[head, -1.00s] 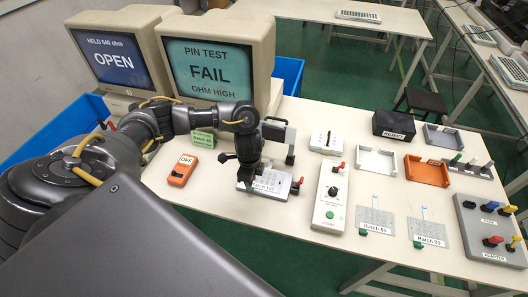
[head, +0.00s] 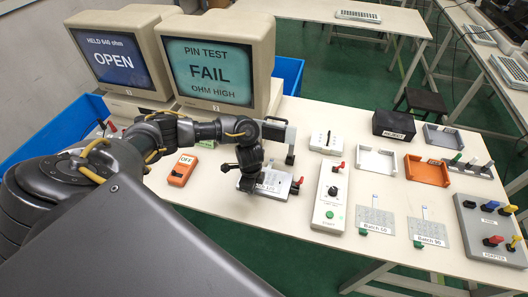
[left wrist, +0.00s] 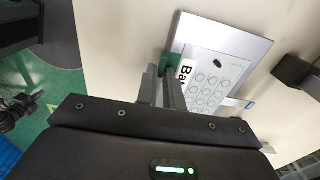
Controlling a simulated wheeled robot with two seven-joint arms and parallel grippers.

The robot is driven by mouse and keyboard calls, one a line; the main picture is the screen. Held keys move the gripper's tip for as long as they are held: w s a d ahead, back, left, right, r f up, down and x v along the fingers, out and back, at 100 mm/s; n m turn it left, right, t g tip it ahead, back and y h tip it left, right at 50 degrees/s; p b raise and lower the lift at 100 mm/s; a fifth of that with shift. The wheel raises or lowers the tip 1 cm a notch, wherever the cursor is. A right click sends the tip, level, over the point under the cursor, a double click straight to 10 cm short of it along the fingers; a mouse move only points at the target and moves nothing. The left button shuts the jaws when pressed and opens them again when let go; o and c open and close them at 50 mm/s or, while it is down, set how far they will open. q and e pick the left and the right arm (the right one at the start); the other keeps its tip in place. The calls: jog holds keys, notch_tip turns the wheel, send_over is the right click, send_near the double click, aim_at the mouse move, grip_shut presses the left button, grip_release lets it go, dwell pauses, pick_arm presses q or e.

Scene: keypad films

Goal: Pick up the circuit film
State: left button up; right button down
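The circuit film, a clear sheet with a keypad of circles and a label reading Batch 120 (head: 272,187), lies on a light grey plate on the table. The film (left wrist: 208,84) and its green tab (left wrist: 167,62) show large in the left wrist view. My left gripper (head: 247,188) points down at the film's left end and hides part of it and its label. In the left wrist view its two fingers (left wrist: 162,88) stand close together right at the green tab. Whether they press on the tab is unclear. My right gripper is in no view.
Right of the plate are a control box with a green button (head: 328,205) and films labelled Batch 60 (head: 375,218) and Batch 90 (head: 430,230). A dark bracket (head: 291,140) stands close behind the film. The monitor (head: 208,65) reads FAIL.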

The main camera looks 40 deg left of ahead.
pick_arm(q)
grip_shut()
jog(key=shift+r, duration=0.1)
jog(key=shift+r, duration=0.45)
jog(key=r, duration=0.3)
jog(key=shift+s+d+p, duration=0.1)
jog(key=shift+s+p, duration=0.1)
jog(key=shift+p, duration=0.15)
jog(key=s+d+r+p, duration=0.4)
jog(key=s+r, duration=0.5)
jog(key=s, duration=0.3)
jog(key=shift+s+d, duration=0.35)
jog(key=shift+d, duration=0.15)
